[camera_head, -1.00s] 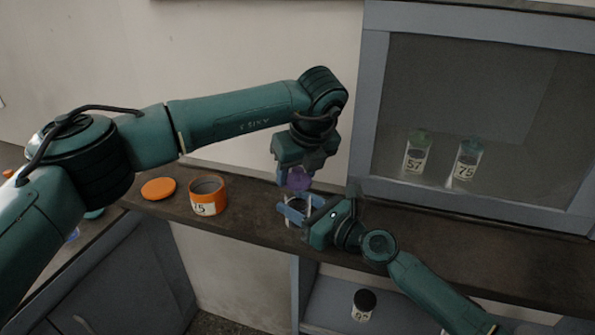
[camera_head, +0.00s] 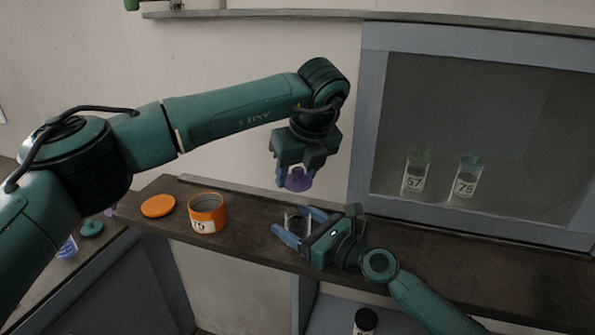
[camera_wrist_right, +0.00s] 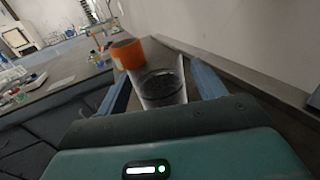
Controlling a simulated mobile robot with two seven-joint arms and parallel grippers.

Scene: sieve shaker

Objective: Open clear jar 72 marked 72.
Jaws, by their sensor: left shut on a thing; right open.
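My left gripper (camera_head: 297,184) is shut on a purple lid (camera_head: 299,180) and holds it in the air above the bench. The clear jar (camera_head: 297,222) stands upright and lidless on the bench below it, partly hidden by my right gripper. My right gripper (camera_head: 296,224) is open, with its blue fingers on either side of the jar. In the right wrist view the jar (camera_wrist_right: 161,88) stands between the spread fingers, with dark contents inside. Its number cannot be read in these frames.
An open orange jar (camera_head: 207,214) stands left of the clear jar on the dark bench (camera_head: 255,235), with an orange lid (camera_head: 158,206) lying beside it. Jars 57 (camera_head: 415,172) and 75 (camera_head: 467,178) stand behind the cabinet pane at right. A dark-lidded jar (camera_head: 365,320) sits below.

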